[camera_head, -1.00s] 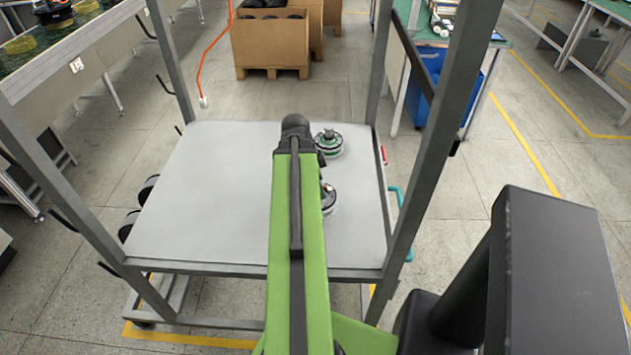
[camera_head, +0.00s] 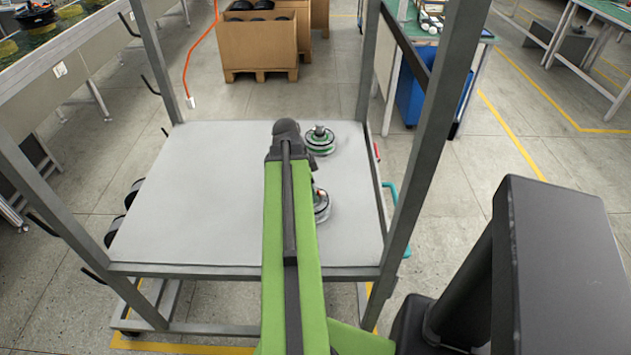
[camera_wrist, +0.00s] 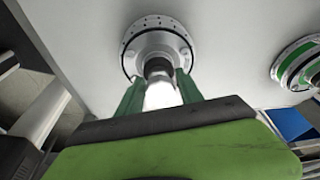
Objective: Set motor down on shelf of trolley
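The motor (camera_head: 322,206), a round silver hub motor, is over the near right part of the trolley's grey shelf (camera_head: 215,190). My arm partly covers it in the head view. In the wrist view the motor (camera_wrist: 137,46) shows its pale holed flange and dark-and-bright shaft. My gripper (camera_wrist: 162,82) has its two green fingers on either side of that shaft, closed on it. I cannot tell whether the motor's underside touches the shelf. My gripper is hidden behind my green arm in the head view.
A second motor (camera_head: 320,140) with a green ring stands farther back on the shelf, and also shows in the wrist view (camera_wrist: 298,64). Grey posts (camera_head: 428,160) frame the trolley. The shelf's left half is clear. A cardboard crate (camera_head: 260,48) stands behind.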

